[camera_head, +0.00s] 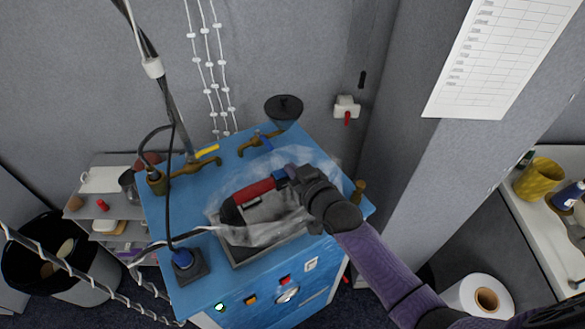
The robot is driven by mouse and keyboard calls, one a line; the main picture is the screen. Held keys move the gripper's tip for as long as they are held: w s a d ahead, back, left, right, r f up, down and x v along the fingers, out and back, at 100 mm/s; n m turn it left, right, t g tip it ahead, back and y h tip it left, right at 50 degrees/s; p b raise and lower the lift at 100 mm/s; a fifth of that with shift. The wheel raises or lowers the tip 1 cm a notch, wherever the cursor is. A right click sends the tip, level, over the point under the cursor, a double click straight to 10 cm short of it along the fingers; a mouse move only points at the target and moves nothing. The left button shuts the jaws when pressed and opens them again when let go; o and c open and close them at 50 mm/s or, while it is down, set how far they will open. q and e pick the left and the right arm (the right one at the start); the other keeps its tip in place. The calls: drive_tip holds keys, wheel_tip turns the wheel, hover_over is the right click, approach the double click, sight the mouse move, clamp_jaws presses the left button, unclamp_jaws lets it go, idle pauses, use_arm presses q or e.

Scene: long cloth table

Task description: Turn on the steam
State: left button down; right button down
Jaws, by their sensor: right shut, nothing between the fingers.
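A blue steam station (185,215) stands in the middle, with brass taps and a control panel on its front. A black-and-red iron-like tool (250,191) lies over a grey tray (238,262) on its top. My right gripper (284,175) is at the right end of the red handle, shut with nothing held. I cannot tell if it touches the handle. A whitish, translucent haze surrounds the tool and gripper. One tap has a yellow lever (207,151), another a blue lever (266,143). The front panel has a green light (221,307) and red switch (285,279). My left gripper is out of view.
A white wall box with a red lever (347,109) is behind the station. A dark bin (42,262) and a shelf stand at left. A grey pillar rises at right, near a paper roll (478,297) and yellow mug (539,179). Cables hang at left.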

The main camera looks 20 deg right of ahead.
drive_tip(key=s+d+r+p, duration=0.3)
drive_tip(key=s+r, duration=0.3)
drive_tip(key=s, duration=0.3)
drive_tip(key=shift+r+p, duration=0.15)
drive_tip(key=shift+p, duration=0.35)
drive_tip(key=shift+s+d, duration=0.1)
